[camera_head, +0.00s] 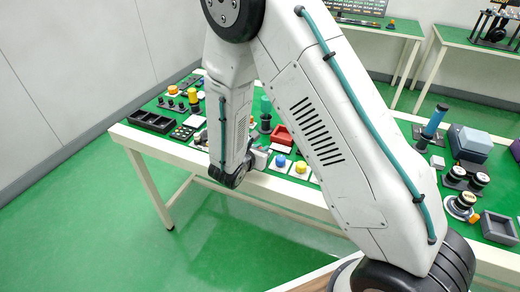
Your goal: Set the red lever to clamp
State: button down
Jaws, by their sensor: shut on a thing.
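My arm reaches down to the green-topped table (150,132). My gripper (259,157) is at the table's front edge, partly hidden by my own wrist. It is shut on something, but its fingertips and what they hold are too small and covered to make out. I cannot pick out the red lever. The area just behind my gripper and forearm is hidden.
A black compartment tray (152,121) is at the left. A blue cylinder (435,120) stands at the right. The green floor in front is clear.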

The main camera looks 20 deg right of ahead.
jog(key=c, duration=1.4)
grip_release()
jog(key=v, duration=0.7)
jog(key=shift+s+a+r, duration=0.15)
jog(key=shift+s+a, duration=0.1)
jog(key=shift+s, duration=0.05)
